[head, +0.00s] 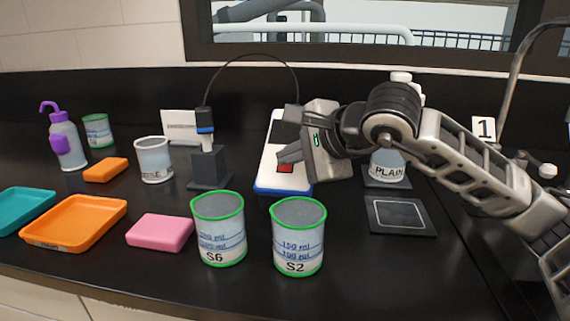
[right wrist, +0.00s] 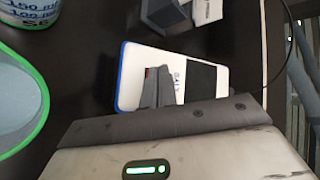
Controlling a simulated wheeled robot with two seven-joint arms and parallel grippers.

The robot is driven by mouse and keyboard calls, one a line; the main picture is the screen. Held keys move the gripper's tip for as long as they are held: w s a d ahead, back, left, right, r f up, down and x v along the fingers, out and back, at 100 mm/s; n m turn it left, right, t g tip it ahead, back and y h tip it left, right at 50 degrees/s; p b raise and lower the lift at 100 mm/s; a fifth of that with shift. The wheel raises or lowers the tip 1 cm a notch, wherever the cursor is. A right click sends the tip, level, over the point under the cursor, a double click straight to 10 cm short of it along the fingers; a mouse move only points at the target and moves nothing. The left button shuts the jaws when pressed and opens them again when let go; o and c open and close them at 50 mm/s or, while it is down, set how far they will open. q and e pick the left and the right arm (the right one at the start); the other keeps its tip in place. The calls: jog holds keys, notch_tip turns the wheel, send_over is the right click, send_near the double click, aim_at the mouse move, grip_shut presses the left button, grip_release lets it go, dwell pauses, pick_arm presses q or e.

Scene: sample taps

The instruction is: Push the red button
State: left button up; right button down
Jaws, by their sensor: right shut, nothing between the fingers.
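The red button (head: 285,169) is a small red square on a white meter with a blue edge (head: 268,180). The meter lies on the black bench behind the green-rimmed beakers and has a dark screen. My right gripper (head: 281,157) is shut and empty, its fingertips just over the button and partly covering it. I cannot tell whether they touch it. My left gripper is not in view.
Beakers S6 (head: 219,229) and S2 (head: 298,236) stand in front of the meter. A probe stand (head: 209,167) is to its left, with a cable arching over to the meter. A dark pad (head: 400,216) and the PLAIN beaker (head: 388,167) are to the right.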

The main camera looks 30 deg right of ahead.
jog(key=shift+s+a+r, duration=0.1)
jog(key=shift+r, duration=0.15)
notch_tip(320, 180, up, 5)
jog(key=s+a+p, duration=0.1)
jog(key=s+p, duration=0.1)
jog(key=p, duration=0.1)
jog(key=shift+a+r, duration=0.2)
jog(key=shift+a, duration=0.1)
dwell(0.5)
